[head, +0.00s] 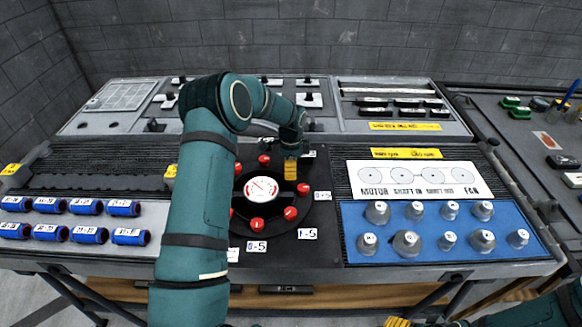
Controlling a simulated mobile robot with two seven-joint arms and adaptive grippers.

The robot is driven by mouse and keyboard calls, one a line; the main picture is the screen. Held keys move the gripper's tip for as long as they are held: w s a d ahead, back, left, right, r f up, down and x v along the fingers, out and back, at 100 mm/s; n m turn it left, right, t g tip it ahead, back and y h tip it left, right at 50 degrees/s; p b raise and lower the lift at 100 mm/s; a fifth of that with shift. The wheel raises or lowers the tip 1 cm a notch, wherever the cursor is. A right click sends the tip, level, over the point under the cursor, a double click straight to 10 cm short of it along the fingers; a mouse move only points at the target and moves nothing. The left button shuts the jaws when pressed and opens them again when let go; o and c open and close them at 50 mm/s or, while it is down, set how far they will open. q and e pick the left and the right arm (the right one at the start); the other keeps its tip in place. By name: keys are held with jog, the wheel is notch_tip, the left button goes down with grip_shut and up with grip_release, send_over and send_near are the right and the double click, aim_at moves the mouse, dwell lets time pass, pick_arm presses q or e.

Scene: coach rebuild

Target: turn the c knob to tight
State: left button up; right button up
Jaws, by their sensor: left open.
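A round black plate (247,207) carries a white gauge (262,188) in its middle, ringed by several red knobs. The red knobs include ones at the right (303,189), lower right (290,213) and front (257,224). I cannot read which knob is c or see any mark for tight. My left gripper (290,170) is open, its yellow fingertips pointing down over the back right of the plate. I cannot tell if they touch anything. My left arm hides the plate's left edge. My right gripper (397,322) shows only a yellow fingertip at the bottom edge.
Blue cylinders (85,207) lie in rows at the left. Grey cones (407,243) stand on a blue mat (350,222) at the right, before a white board (417,180). A raised panel (349,125) with switches stands behind. A dark side table (530,140) is at far right.

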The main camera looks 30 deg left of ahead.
pick_arm(q)
notch_tip(320, 180, up, 12)
dwell(0.5)
jog(key=shift+f, duration=0.1)
dwell(0.4)
